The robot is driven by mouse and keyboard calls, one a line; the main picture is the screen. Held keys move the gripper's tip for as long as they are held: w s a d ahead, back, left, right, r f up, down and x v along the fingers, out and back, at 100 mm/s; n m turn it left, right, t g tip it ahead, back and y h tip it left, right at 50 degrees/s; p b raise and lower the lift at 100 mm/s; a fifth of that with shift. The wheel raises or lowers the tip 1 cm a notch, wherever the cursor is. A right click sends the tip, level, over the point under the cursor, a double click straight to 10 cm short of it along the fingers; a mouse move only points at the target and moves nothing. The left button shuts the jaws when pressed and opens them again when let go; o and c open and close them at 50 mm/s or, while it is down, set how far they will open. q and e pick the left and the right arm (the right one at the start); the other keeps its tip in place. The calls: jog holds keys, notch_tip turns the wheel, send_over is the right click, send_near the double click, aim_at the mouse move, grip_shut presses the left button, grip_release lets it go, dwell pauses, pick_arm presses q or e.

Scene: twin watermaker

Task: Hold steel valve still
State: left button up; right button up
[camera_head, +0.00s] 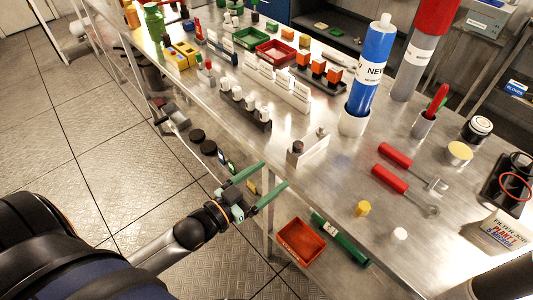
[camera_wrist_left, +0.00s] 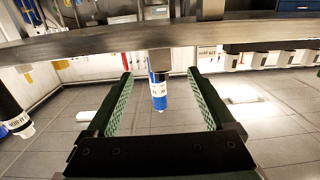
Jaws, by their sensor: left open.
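My left gripper (camera_head: 275,174) is open with its two green fingers spread, beside the front edge of the steel bench. It also shows in the left wrist view (camera_wrist_left: 160,76), with nothing held between the fingers. Beyond the fingers, a blue and white cartridge (camera_wrist_left: 158,90) shows below the bench edge, apart from them. I cannot clearly pick out the steel valve in either view. Small dark and metal parts show by a white labelled stand (camera_head: 312,147) on the bench near the gripper, too small to identify. My right gripper is not in view.
The steel bench (camera_head: 350,225) carries a blue cylinder (camera_head: 374,55) in a white cup, red-handled wrenches (camera_head: 390,179), yellow and white caps and several labelled racks (camera_head: 244,108).

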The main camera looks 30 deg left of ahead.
aim_at(304, 145)
pick_arm(q)
jog(key=x, duration=0.4)
jog(key=r+x, duration=0.1)
jog(key=x, duration=0.3)
jog(key=r+x, duration=0.1)
jog(key=x, duration=0.3)
jog(key=shift+w, duration=0.4)
jog(key=shift+c, duration=0.2)
grip_shut()
dwell(0.4)
dwell(0.6)
dwell(0.7)
jog(key=shift+c, duration=0.6)
grip_release()
